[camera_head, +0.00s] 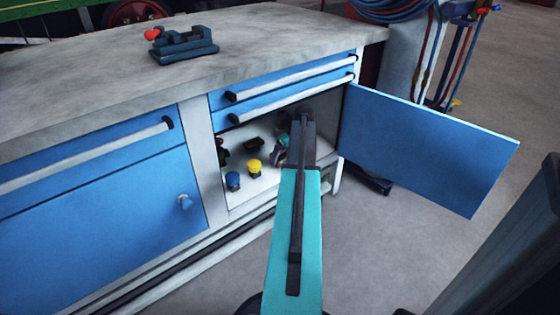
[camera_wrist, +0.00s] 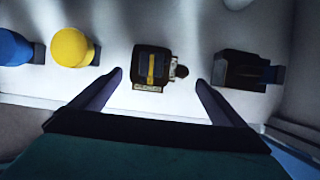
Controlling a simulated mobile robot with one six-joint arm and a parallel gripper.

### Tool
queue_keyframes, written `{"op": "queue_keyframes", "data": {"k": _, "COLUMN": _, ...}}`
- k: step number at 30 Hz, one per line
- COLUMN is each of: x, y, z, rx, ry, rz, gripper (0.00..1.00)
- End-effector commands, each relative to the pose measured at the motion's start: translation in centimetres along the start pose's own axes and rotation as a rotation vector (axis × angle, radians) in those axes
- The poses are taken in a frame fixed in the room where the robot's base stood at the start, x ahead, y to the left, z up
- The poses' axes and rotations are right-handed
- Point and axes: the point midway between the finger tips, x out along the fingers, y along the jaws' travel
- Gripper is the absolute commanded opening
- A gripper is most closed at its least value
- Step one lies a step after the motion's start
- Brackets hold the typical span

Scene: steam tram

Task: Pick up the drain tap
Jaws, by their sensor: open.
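A small dark block with a yellow bar on top, a pale label plate and a dark round knob on its side lies in the wrist view. It may be the drain tap (camera_wrist: 151,67), but I cannot be sure. My gripper (camera_wrist: 159,80) is open, its two fingers apart to the left and right of this block, with nothing held. In the head view my gripper (camera_head: 302,118) reaches into the open blue cabinet, and my arm hides part of the shelf there.
On the white shelf (camera_head: 238,198) stand a blue-topped piece (camera_wrist: 14,47) and a yellow-topped piece (camera_wrist: 72,47) to the left. A dark piece with blue (camera_wrist: 243,71) lies to the right. The cabinet door (camera_head: 430,145) stands open at right; drawers (camera_head: 290,92) are above.

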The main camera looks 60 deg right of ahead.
Motion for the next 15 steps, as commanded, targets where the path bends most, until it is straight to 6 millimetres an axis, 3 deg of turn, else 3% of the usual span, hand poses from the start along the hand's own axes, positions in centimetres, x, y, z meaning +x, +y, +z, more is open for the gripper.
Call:
{"op": "queue_keyframes", "data": {"k": 5, "x": 1.2, "y": -0.1, "z": 2.0, "rx": -0.001, "ry": 0.0, "rz": 0.0, "gripper": 0.95}}
{"op": "queue_keyframes", "data": {"k": 15, "x": 2.0, "y": 0.1, "z": 1.8, "rx": 0.0, "ry": 0.0, "rz": 0.0, "gripper": 0.95}}
